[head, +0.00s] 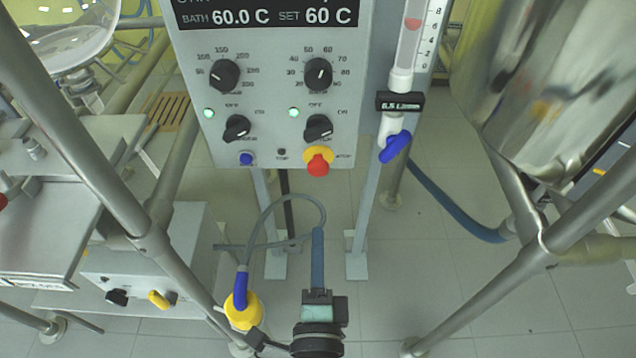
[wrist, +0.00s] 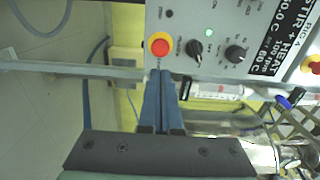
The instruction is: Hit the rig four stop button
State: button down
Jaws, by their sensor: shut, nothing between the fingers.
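The control box (head: 265,90) shows "BATH 60.0 C" and "SET 60 C". Its red mushroom stop button (head: 318,165) on a yellow collar sits at the lower right of the face. In the wrist view the same red button (wrist: 160,47) is just beyond the fingertips, and small rotated lettering on the panel (wrist: 200,65) seems to read "RIG 4". My gripper (head: 318,231) has its blue fingers shut and empty, below the button in the head view. The fingertips (wrist: 161,72) look close to the button; a gap or contact is hard to judge.
Knobs (head: 319,128) and a small blue button (head: 246,159) share the panel. A blue-handled valve (head: 396,146) hangs to its right. Metal frame tubes (head: 75,130) and a steel vessel (head: 550,80) flank the space. Another red-yellow button (wrist: 315,66) shows at the wrist view's edge.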

aim_at(318, 171)
jog(key=w, duration=1.1)
jog(key=shift+w, duration=0.4)
jog(key=shift+r, duration=0.1)
